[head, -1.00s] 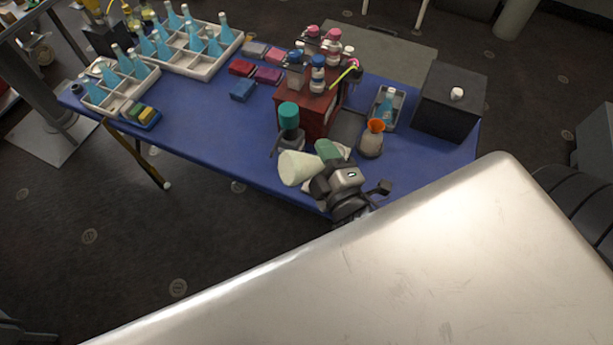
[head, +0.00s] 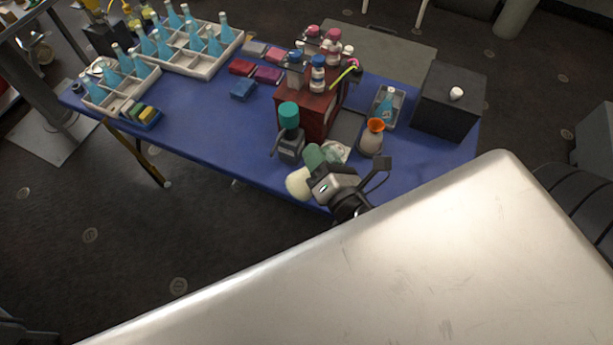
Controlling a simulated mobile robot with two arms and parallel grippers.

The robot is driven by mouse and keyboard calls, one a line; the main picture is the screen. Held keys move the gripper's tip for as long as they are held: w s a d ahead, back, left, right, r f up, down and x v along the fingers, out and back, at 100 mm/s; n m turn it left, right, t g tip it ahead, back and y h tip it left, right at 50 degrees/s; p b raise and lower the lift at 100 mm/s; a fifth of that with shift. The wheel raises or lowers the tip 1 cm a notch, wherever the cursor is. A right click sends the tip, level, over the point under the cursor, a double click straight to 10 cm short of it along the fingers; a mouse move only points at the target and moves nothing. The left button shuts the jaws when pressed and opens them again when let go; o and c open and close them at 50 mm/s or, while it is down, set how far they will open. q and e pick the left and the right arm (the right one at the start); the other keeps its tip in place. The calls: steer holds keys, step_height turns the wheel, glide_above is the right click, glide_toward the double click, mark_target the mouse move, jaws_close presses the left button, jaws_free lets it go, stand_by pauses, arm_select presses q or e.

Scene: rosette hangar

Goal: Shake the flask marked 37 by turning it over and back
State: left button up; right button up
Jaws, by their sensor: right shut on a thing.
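My right gripper (head: 325,183) is above the table's front edge, shut on a flask (head: 297,182) with a pale cream body. The flask is tipped over on its side, its rounded wide end toward the lower left. The gripper hides part of it, and no number can be read on it. A dull green piece (head: 313,156) shows right beside the gripper; I cannot tell whether it belongs to the flask. My left gripper is not in view.
A teal-capped bottle (head: 289,146) stands just behind the flask. A red cabinet (head: 311,113) bears several bottles. An orange-rimmed vessel (head: 371,139) and a black box (head: 448,105) stand right. Racks (head: 207,67) of blue flasks are far left. The blue table (head: 195,125) is clear left of centre.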

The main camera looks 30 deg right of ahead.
steer(key=m+p, duration=0.2)
steer(key=m, duration=1.2)
steer(key=shift+w+r+m+h, duration=0.1)
steer(key=shift+m+h, duration=0.2)
steer(key=shift+m, duration=0.1)
steer(key=n, duration=0.2)
steer(key=shift+n+p, duration=0.3)
steer(key=shift+n, duration=0.1)
steer(key=n, duration=0.4)
steer(key=shift+n, duration=0.3)
steer(key=n+b, duration=0.1)
steer(key=n, duration=0.6)
